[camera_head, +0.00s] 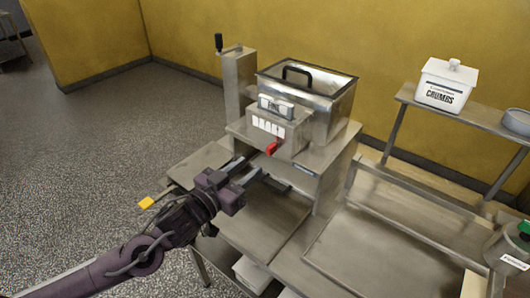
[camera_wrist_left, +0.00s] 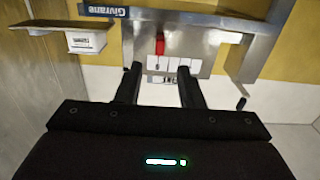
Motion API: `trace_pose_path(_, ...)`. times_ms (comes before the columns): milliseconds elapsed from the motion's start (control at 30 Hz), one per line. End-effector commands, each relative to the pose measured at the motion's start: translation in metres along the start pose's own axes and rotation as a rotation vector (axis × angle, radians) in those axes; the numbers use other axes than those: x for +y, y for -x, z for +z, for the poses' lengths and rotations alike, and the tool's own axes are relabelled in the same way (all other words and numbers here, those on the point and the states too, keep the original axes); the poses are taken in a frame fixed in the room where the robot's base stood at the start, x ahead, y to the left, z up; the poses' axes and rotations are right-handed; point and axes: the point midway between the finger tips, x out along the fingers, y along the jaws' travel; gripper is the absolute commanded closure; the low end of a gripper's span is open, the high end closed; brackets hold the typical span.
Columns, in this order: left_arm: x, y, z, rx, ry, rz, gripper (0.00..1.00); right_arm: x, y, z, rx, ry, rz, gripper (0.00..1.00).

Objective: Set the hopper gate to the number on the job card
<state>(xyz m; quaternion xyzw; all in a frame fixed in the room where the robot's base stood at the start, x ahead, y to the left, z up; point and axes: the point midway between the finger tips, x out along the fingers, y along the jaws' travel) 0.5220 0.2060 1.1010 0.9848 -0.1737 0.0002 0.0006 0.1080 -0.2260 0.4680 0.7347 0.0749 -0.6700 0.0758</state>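The steel hopper (camera_head: 322,98) sits on the machine, with a black handle at its top. On its front is a red gate lever (camera_head: 272,147) below a white scale plate (camera_head: 268,126) with several marks, too small to read. The lever (camera_wrist_left: 160,45) and scale (camera_wrist_left: 172,64) also show in the left wrist view. My left gripper (camera_head: 252,166) is open and empty, its fingers pointing toward the lever and apart from it; the two fingers (camera_wrist_left: 160,82) are spread in the wrist view. A small framed plate (camera_head: 276,107) sits above the scale; I cannot tell whether it is the job card.
A steel post with a black crank (camera_head: 219,43) stands left of the hopper. A white crumbs box (camera_head: 446,85) and a round dish (camera_head: 517,121) are on a raised shelf at right. A container with a green knob (camera_head: 510,245) stands at lower right. The left floor is clear.

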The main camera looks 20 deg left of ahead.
Motion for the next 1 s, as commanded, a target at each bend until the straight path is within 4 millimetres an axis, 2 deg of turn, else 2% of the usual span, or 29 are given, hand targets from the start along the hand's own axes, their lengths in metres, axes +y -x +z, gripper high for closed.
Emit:
trace_pose_path(167, -0.001, -0.015, -0.003, 0.005, 0.001, -0.001, 0.65, 0.003, 0.005, 0.001, -0.001, 0.002, 0.004, 0.0)
trace_pose_path(600, -0.001, -0.07, -0.002, 0.002, 0.0, -0.002, 0.65, 0.006, 0.02, 0.0, -0.002, 0.003, 0.007, 0.0)
trace_pose_path(1000, 0.0, -0.077, 0.0, -0.001, -0.001, 0.0, 0.65, 0.006, 0.021, 0.0, -0.002, 0.003, 0.007, 0.0)
